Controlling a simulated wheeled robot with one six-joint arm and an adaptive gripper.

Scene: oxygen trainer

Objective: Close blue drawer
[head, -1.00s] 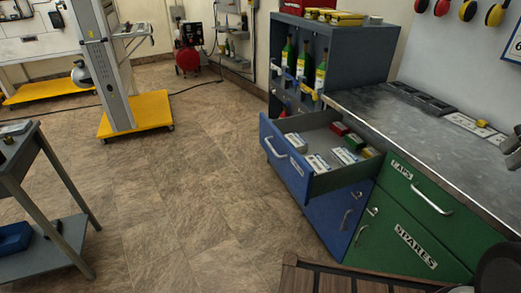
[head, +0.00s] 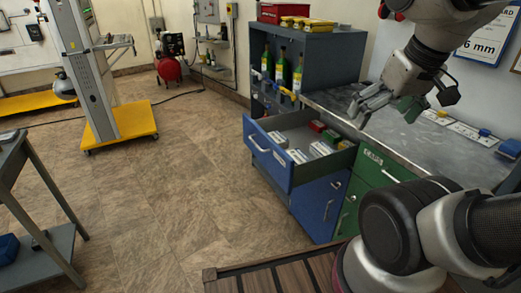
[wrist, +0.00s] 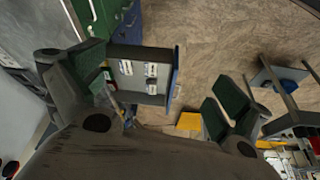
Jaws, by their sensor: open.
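The blue drawer (head: 266,159) is pulled out from the cabinet beside the grey shelf unit in the head view. Its front has a pale bar handle (head: 259,144), and it holds several white boxes plus red and green ones. The drawer also shows in the wrist view (wrist: 172,75), its open inside facing the camera. My gripper (head: 378,108) is over the workbench, right of the drawer and above it, not touching it. In the wrist view my gripper (wrist: 155,105) has its green-padded fingers wide apart with nothing between them.
Below the drawer is a shut blue cabinet door (head: 320,207); green cabinet fronts (head: 378,170) stand to the right. The grey shelf (head: 320,58) holds bottles. A dark worktable (head: 40,215) stands at the left. The floor (head: 165,185) left of the drawer is clear.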

